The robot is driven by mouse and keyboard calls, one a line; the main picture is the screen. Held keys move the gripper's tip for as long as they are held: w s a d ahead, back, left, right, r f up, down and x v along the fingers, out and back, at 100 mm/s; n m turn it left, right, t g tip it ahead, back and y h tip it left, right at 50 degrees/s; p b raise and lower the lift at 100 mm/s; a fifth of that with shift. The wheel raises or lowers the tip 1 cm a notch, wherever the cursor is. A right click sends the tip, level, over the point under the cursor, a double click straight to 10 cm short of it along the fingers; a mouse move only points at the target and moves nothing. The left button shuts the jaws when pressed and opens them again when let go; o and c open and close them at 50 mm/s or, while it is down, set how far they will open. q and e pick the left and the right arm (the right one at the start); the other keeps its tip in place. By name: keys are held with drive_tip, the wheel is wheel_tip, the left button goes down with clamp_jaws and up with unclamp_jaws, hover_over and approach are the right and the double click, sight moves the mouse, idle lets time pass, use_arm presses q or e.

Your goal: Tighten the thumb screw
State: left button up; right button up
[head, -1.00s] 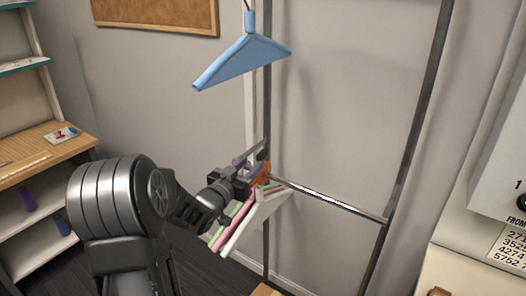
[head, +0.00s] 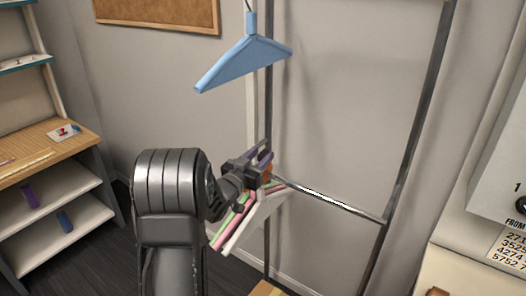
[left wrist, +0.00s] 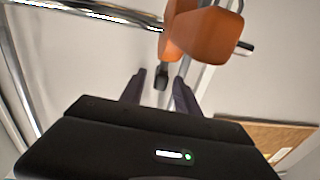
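An orange two-lobed piece, seemingly the thumb screw (left wrist: 203,36), sits on the garment rail by the upright; in the head view it (head: 268,172) shows only partly, behind my left gripper (head: 262,161). In the left wrist view, the left gripper's (left wrist: 161,74) dark purple fingers stand apart, pointing toward the orange piece. A small dark part (left wrist: 161,78) shows in the gap between them; I cannot tell whether either finger touches it. The orange piece lies beyond the fingertips. My right gripper is not in view.
The horizontal rail (head: 330,198) runs right to the other upright (head: 410,140). White, pink and green hangers (head: 236,226) hang just below my left gripper. A blue hanger (head: 243,62) hangs above. Shelves (head: 50,150) stand at the left, a white cabinet (head: 505,150) at the right.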

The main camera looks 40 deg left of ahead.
use_arm(q)
drive_tip(key=shift+w+a, duration=0.15)
drive_tip(key=shift+w, duration=0.75)
drive_tip(key=shift+c, duration=0.4)
clamp_jaws()
